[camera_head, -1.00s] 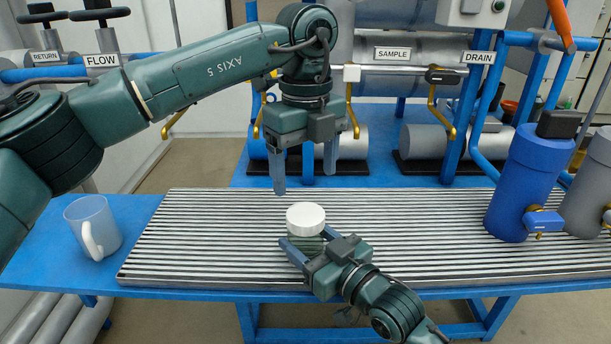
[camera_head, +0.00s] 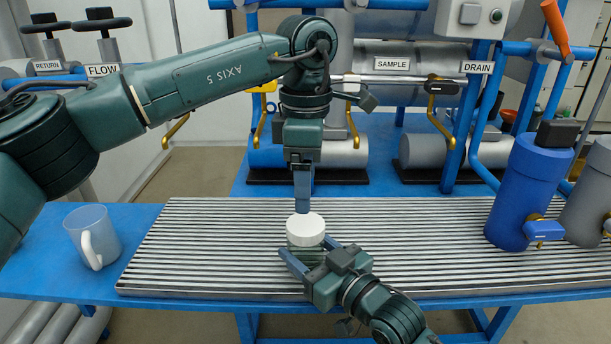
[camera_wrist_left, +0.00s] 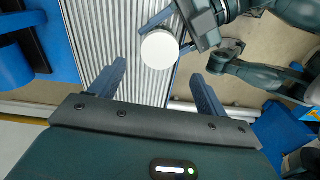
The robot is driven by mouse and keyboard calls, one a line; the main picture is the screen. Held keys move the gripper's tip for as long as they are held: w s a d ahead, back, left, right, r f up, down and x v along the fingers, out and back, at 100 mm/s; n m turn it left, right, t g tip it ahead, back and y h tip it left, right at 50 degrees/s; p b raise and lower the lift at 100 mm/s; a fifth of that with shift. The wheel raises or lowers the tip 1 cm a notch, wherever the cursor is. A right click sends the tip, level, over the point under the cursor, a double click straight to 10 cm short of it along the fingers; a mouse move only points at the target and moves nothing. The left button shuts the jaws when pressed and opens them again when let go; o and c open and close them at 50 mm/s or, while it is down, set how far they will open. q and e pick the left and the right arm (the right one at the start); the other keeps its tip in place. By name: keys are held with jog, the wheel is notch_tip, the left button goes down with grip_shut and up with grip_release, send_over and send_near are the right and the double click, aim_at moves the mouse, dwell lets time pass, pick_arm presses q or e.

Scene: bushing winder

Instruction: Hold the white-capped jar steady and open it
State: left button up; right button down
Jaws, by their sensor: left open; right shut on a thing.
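The jar's white cap (camera_head: 305,229) faces up near the middle of the ribbed surface, and the jar body (camera_head: 307,254) below it is partly hidden by my right gripper. My right gripper (camera_head: 307,256) is shut on the jar body from the lower right. My left gripper (camera_head: 303,206) points down above the cap and is seen edge-on. In the left wrist view the left fingers (camera_wrist_left: 158,82) are spread wide with nothing between them, and the cap (camera_wrist_left: 160,50) lies ahead of them, beyond the gap.
A cup (camera_head: 92,237) stands on the blue table (camera_head: 38,240) at the left. A blue cylinder (camera_head: 527,190) with a valve stands on the right of the ribbed surface (camera_head: 420,235). Pipes and gold handles are behind. The ribbed surface is clear on both sides of the jar.

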aim_at(306, 223)
pick_arm(q)
jog(key=m, duration=0.4)
jog(key=shift+m, duration=0.3)
jog(key=m, duration=0.4)
jog(key=shift+m, duration=0.3)
jog(key=m, duration=0.3)
jog(key=shift+m, duration=0.4)
jog(key=m, duration=0.3)
jog(key=shift+f+m, duration=0.1)
jog(key=shift+m, duration=0.3)
jog(key=shift+f, duration=3.95)
jog(key=shift+c, duration=0.5)
